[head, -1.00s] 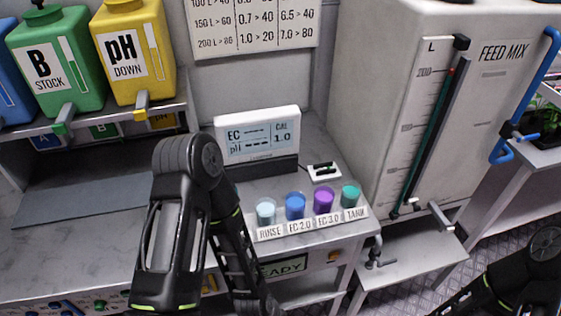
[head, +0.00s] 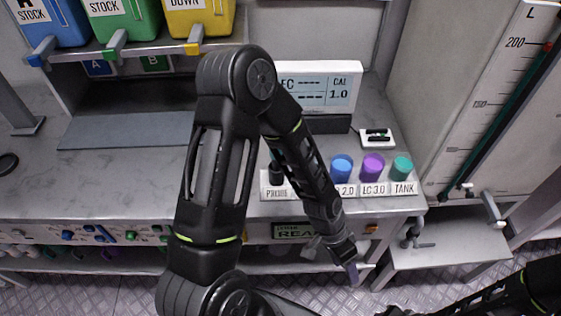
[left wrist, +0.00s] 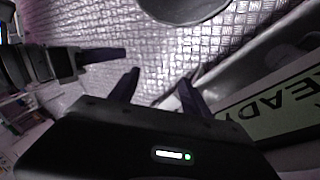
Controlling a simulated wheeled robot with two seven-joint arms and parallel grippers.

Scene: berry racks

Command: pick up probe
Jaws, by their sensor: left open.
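A dark upright piece, likely the probe (head: 276,172), stands behind the PROBE label (head: 277,193) at the left end of the cup row. My forearm partly covers this spot. My left gripper (head: 351,272) is open and empty, hanging low in front of the bench's front edge, below and to the right of the probe. In the left wrist view its two dark fingers (left wrist: 157,90) are spread over the floor, beside the READY sign. My right arm shows at the lower right; its gripper is mostly out of frame.
A blue cup (head: 342,168), purple cup (head: 373,166) and teal cup (head: 402,168) stand right of the probe. Behind are the EC meter (head: 335,85) and a small white device (head: 377,138). The READY panel (head: 292,231) is on the bench front.

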